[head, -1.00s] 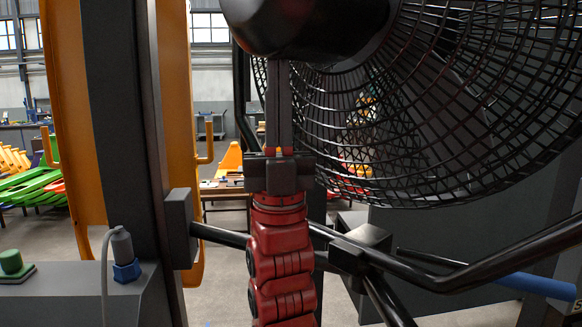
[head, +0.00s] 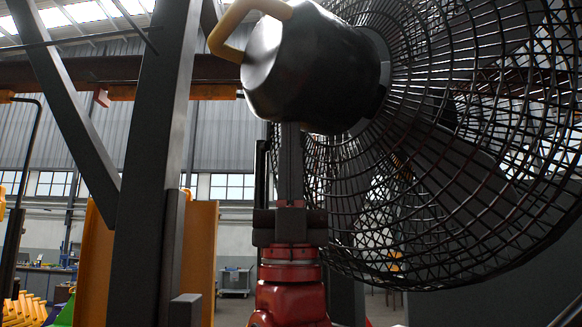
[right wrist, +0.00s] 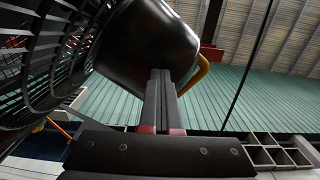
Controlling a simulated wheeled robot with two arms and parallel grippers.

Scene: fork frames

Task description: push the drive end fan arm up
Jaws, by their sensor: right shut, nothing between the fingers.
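The fan has a black motor housing (head: 300,75) at its back and a round black wire cage (head: 450,170) to the right. A yellow bent handle (head: 228,32) sticks out of the housing's upper left. My right gripper (head: 290,130) points straight up, its two long fingers together and empty. Its tips are at the underside of the housing; they look touching or very near. In the right wrist view the fingers (right wrist: 161,80) reach up to the housing (right wrist: 150,45), and the handle (right wrist: 195,75) shows beyond it. The fan's arm is not clearly visible. My left gripper is out of view.
A dark grey upright post (head: 150,160) with a slanted brace (head: 65,95) stands left of the fan. A yellow-orange panel (head: 200,250) is behind the post. Free space lies between post and housing. Yellow parts (head: 22,308) sit at the lower left.

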